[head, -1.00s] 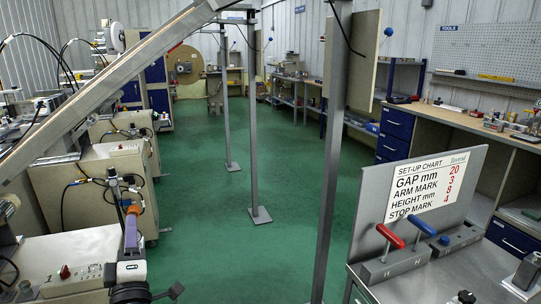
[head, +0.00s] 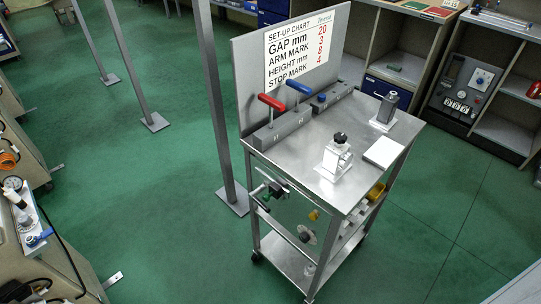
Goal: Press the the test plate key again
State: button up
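A flat white plate (head: 384,153) lies on the top of the steel trolley (head: 302,162), near its right edge. No key can be made out on it, and I cannot tell whether it is the test plate. Beside it stands a pale metal fixture with a black knob (head: 337,158). A dark grey block-shaped device (head: 385,111) stands on a light base towards the back right of the trolley top. My gripper is not in view.
T-handled tools, red (head: 272,101) and blue (head: 299,87), stand in a grey block before the set-up chart (head: 300,52). A post (head: 217,110) rises by the trolley's left side. Machines line the left edge. Green floor is clear right of the trolley.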

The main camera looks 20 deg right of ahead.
aim_at(313, 216)
jog(key=z, duration=0.7)
